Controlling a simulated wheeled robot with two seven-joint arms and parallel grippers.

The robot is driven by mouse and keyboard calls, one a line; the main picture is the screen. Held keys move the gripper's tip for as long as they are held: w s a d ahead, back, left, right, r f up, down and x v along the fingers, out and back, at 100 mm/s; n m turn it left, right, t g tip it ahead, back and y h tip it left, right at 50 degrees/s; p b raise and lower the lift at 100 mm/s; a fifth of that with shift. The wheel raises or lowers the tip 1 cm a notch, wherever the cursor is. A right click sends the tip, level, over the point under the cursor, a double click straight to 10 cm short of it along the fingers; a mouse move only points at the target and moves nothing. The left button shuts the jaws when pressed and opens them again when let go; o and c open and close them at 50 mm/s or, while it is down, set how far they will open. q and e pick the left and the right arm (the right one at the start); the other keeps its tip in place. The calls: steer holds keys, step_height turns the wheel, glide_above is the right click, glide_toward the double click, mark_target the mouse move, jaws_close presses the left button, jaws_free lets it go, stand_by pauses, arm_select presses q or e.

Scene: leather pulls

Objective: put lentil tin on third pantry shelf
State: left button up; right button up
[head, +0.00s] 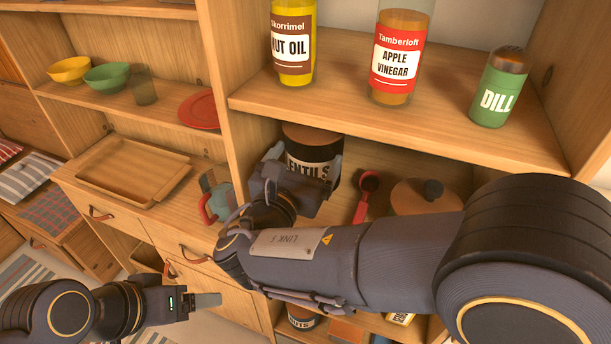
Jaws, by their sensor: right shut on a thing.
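The lentil tin (312,153), dark with a white "LENTILS" label and a brown lid, is upright in the pantry bay under the shelf with the bottles. My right gripper (300,172) is shut on it, with a finger at each side. The gripper hides the tin's lower part, so I cannot tell whether its base touches the board below. The upper pantry shelf (430,110) runs just above and beside the tin. My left gripper (207,302) is low at the left, away from the tin, and its jaw gap cannot be made out.
On the upper shelf stand nut oil (293,45), apple vinegar (399,60) and a dill jar (498,90). A red scoop (366,192) and a round lidded thing (425,197) are right of the tin. A wooden tray (132,172) and a teal-and-red mug (217,202) are left.

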steer(key=shift+f, duration=1.95)
steer(key=shift+w+f+p, duration=0.2)
steer(key=shift+p, duration=0.15)
steer(key=shift+f, duration=0.1)
steer(key=shift+f, duration=0.1)
steer(key=shift+f, duration=0.15)
steer(key=o, duration=1.3)
steer(key=shift+d, duration=0.1)
